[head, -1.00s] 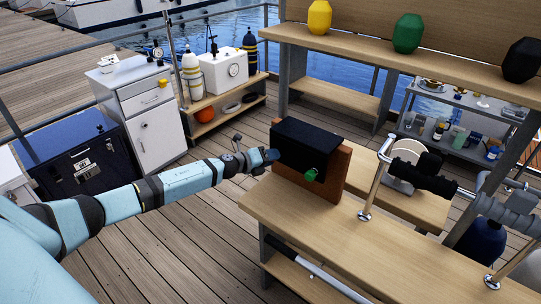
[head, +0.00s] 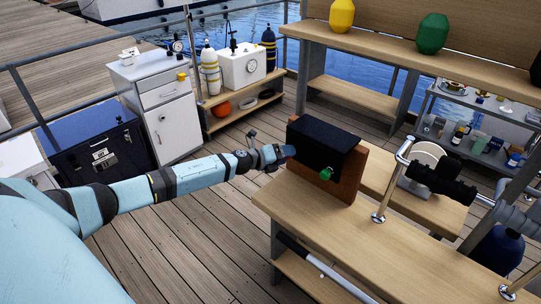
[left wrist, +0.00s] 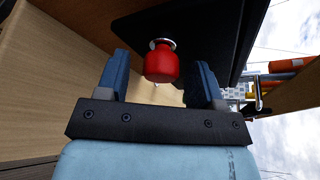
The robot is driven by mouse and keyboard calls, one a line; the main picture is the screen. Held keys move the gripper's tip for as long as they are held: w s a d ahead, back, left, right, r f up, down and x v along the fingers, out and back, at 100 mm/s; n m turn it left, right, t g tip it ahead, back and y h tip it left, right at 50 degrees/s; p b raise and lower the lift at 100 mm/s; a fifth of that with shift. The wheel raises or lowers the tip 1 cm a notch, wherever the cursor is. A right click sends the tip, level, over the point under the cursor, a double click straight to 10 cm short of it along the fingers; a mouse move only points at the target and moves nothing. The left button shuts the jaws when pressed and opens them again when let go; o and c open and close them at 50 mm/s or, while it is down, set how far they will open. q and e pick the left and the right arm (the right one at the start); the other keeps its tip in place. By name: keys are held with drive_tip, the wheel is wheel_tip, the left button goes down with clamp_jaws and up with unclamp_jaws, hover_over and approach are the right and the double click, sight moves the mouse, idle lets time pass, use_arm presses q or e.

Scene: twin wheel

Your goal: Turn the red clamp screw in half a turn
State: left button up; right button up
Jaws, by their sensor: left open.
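The red clamp screw (left wrist: 161,65) shows in the left wrist view, with a pale metal collar at its base against a dark surface. My left gripper (left wrist: 163,75) is open, with one blue finger on each side of the red screw; a gap shows on both sides. In the head view the left gripper (head: 284,153) is at the left side of the black box (head: 325,138), and the red screw is hidden there. A green knob (head: 326,174) is on the front of the box.
The black box sits against a brown wooden block (head: 350,178) on the wooden bench (head: 385,243). A metal rail post (head: 380,200) stands to the right. A shelf with coloured floats, including a green one (head: 432,34), is above. Open deck lies left of the bench.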

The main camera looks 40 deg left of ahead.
use_arm(q)
drive_tip(key=b+v, duration=0.2)
drive_tip(key=v, duration=1.1)
drive_tip(key=shift+r, duration=0.1)
drive_tip(key=s+d+f+n+g+y+p, duration=0.1)
drive_tip(key=s+d+f+n+p, duration=0.2)
drive_tip(key=s+d+n, duration=0.9)
drive_tip(key=s+d+f+n+g+y+p, duration=0.1)
drive_tip(key=s+d+f+n+p, duration=0.3)
drive_tip(key=s+d+f+n, duration=0.4)
drive_tip(key=s+d+n+g, duration=0.1)
drive_tip(key=s+d+n, duration=0.4)
drive_tip(key=d, duration=0.4)
drive_tip(key=shift+s+f+n+y+p, duration=0.3)
drive_tip(key=shift+s+f+n+y, duration=0.1)
drive_tip(key=shift+n, duration=0.1)
drive_tip(key=shift+w, duration=0.1)
